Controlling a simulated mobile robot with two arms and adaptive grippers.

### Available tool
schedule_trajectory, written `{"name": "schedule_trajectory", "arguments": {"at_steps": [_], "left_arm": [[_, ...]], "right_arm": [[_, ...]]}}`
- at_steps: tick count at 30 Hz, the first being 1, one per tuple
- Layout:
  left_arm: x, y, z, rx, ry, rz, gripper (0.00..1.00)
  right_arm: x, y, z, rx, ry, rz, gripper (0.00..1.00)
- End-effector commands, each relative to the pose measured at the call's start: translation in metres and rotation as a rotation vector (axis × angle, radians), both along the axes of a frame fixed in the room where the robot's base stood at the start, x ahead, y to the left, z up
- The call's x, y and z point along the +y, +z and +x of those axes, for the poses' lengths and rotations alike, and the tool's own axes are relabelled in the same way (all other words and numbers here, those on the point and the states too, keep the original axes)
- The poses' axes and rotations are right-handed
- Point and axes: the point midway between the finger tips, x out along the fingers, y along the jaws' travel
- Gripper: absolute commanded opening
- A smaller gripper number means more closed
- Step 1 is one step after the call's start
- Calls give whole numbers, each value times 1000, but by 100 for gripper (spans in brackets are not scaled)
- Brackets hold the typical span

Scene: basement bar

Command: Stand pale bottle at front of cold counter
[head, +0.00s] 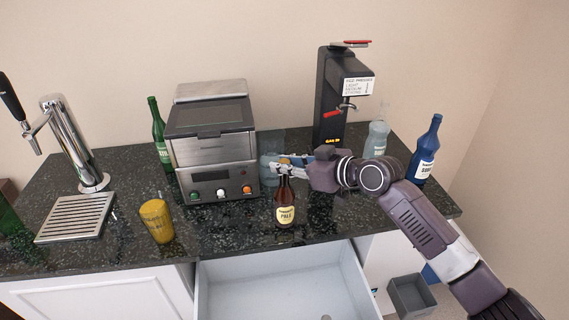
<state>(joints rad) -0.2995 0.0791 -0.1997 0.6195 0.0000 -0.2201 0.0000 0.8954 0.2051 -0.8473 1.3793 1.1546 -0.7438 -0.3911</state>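The pale bottle (285,206) is brown with a cream label reading PALE. It is upright near the front edge of the dark speckled counter (340,215), above the open drawer. My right gripper (282,166) comes in from the right at the height of the bottle's neck, with one finger in front of the neck and one behind it. The fingers are close to the neck, but I cannot tell whether they press on it. My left gripper is not in view.
A yellow glass (156,221) stands left of the bottle. The steel machine (212,145) and black dispenser (340,95) stand behind. A blue bottle (425,155) and a clear bottle (377,138) are at the right. The open drawer (285,285) juts out below the counter.

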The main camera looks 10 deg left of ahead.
Motion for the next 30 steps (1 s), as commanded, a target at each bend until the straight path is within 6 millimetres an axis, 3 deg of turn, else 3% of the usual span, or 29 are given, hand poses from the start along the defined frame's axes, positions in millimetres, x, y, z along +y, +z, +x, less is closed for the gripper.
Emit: {"name": "schedule_trajectory", "arguments": {"at_steps": [3, 14, 20, 30], "left_arm": [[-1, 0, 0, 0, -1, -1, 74], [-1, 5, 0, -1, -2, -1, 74], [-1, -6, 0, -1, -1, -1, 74], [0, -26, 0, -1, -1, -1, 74]], "right_arm": [[0, 0, 0, 0, 0, -1, 34], [0, 6, 0, 0, 0, 0, 34], [-23, 11, -11, -2, -1, -1, 34], [-79, 37, -42, -2, -1, -2, 34]]}}
